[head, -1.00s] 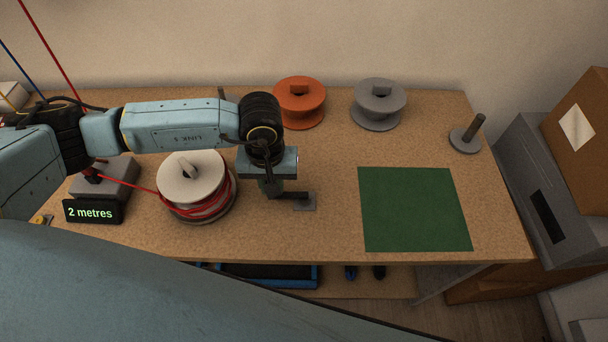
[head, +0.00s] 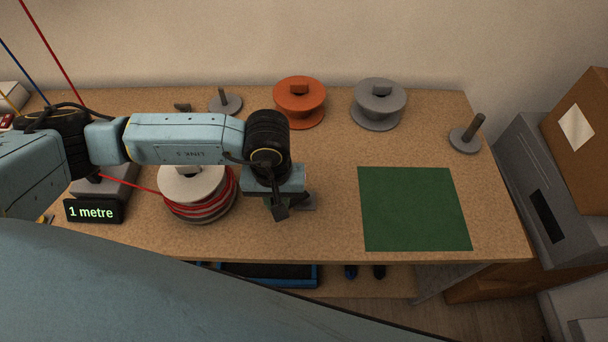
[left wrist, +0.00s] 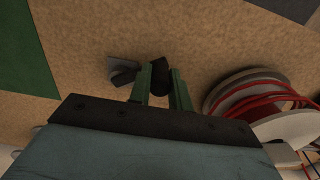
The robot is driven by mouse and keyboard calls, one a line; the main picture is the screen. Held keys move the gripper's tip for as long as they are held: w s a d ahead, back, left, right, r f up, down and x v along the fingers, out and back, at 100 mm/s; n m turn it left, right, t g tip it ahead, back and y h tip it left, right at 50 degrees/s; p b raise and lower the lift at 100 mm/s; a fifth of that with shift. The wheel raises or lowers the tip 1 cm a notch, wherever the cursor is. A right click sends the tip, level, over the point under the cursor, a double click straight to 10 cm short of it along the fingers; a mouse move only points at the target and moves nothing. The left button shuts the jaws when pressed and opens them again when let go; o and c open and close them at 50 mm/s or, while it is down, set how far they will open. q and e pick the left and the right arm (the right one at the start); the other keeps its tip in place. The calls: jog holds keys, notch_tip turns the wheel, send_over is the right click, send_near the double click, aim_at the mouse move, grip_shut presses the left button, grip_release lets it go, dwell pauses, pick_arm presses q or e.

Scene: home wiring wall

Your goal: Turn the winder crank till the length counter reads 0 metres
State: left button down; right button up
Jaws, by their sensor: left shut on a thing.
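The length counter (head: 92,211) reads "1 metre" in green in the head view. The pale winder spool (head: 190,187) carries red cable, which runs left towards the counter unit. The spool also shows at the right of the left wrist view (left wrist: 262,100). My left gripper (left wrist: 162,86) is shut on the dark crank handle (left wrist: 160,72), to the right of the spool. The grey crank foot (left wrist: 121,66) shows beside the handle. In the head view my left arm and gripper hide most of the crank. My right gripper is not in view.
An orange spool (head: 299,103) and a grey spool (head: 379,104) stand at the back of the bench. Empty pegs stand on the bench (head: 225,102) and at its right end (head: 467,138). A green mat (head: 414,209) lies clear on the right. Boxes stand beyond the right edge.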

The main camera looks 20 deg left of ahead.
pick_arm(q)
jog(key=shift+d, duration=0.3)
jog(key=shift+s+d, duration=0.45)
jog(key=shift+d, duration=0.4)
jog(key=shift+d+b, duration=0.5)
jog(key=shift+d, duration=0.55)
jog(key=shift+r, duration=0.1)
